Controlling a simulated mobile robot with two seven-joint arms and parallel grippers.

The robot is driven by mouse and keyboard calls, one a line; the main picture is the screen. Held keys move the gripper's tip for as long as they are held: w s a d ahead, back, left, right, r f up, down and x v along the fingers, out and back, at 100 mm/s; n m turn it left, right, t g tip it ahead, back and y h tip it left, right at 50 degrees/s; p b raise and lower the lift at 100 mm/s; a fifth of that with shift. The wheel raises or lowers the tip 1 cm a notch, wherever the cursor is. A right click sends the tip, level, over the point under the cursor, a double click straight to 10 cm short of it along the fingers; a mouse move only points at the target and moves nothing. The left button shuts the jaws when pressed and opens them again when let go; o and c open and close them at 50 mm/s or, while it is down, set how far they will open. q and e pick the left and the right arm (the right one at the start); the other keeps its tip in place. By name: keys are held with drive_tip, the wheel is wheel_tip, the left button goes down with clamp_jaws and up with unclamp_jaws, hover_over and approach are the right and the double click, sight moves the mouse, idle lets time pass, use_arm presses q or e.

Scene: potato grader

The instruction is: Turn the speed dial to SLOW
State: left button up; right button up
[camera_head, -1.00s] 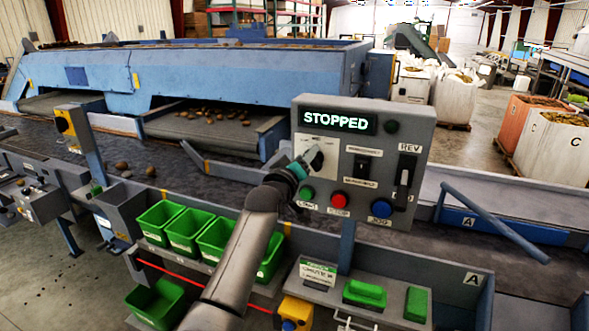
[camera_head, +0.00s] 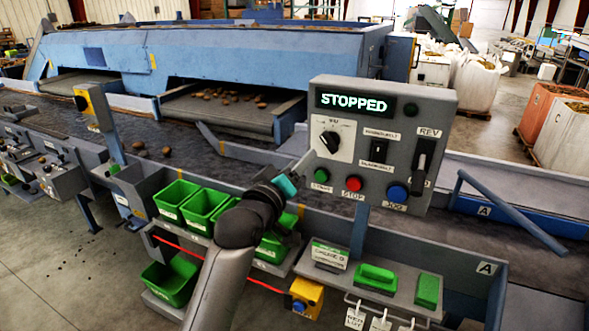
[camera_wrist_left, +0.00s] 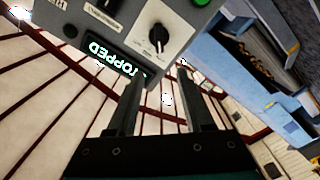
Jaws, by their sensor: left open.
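The speed dial (camera_head: 330,141) is a black knob on a white plate at the upper left of the grey control panel (camera_head: 391,108). It sits below the lit STOPPED display (camera_head: 353,102). Its knob is tilted, and the small labels around it are too blurred to read. The dial also shows in the left wrist view (camera_wrist_left: 157,38), upside down beyond the fingers. My left gripper (camera_head: 290,182) is left of and below the dial, apart from it. In the wrist view its two fingers (camera_wrist_left: 161,85) are spread with nothing between them. My right gripper is out of view.
Below the dial are a green button (camera_head: 321,174), a red button (camera_head: 354,183) and a blue button (camera_head: 397,193). Green bins (camera_head: 177,193) and a ledge with green blocks (camera_head: 376,276) lie below.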

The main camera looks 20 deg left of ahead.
use_arm(q)
drive_tip(key=shift+s, duration=1.05)
wheel_tip(320, 180, down, 28)
drive_tip(key=s+d+m+g+b, duration=0.1)
drive_tip(key=d+m+g+b, duration=0.1)
drive_tip(key=g+b, duration=0.3)
drive_tip(key=s+f+m+g+b, duration=0.1)
drive_tip(key=s+f+g+b, duration=0.1)
drive_tip(key=s+f, duration=0.65)
drive_tip(key=s+f+m+g+b, duration=0.1)
drive_tip(key=s+f+m+g, duration=0.15)
drive_tip(key=f, duration=1.15)
drive_tip(key=s+f+m+g+b, duration=0.1)
drive_tip(key=s+f+g+b, duration=0.1)
drive_tip(key=s+f, duration=0.6)
drive_tip(key=s+f+m+g+b, duration=0.2)
drive_tip(key=s+f, duration=0.6)
drive_tip(key=s, duration=0.8)
drive_tip(key=s+f+m+g+b, duration=0.2)
drive_tip(key=s+f, duration=0.6)
drive_tip(key=s, duration=0.4)
drive_tip(key=shift+s+d+f+g+y, duration=0.2)
drive_tip(key=shift+s+f+g+y, duration=0.15)
drive_tip(key=shift+g, duration=0.4)
